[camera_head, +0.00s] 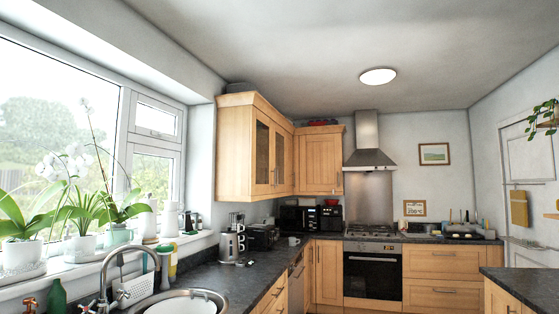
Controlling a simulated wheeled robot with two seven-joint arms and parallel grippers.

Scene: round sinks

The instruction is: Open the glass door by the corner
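A light wood wall cabinet (235,150) hangs on the left wall beyond the window. Its face has two narrow dark glass doors side by side. The glass door by the corner (280,158) is the farther one, next to the wooden corner cabinet (318,163). The nearer glass door (262,152) is to its left. Both look shut. Small handles seem to sit low near where the two doors meet, but they are too small to make out well. Neither of my grippers is in view.
A dark counter (235,283) runs below the cabinet, with a kettle (228,246) and a toaster (262,237) on it. A round sink (180,302) and curved tap (104,275) are in front. An island counter (515,277) stands at right.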

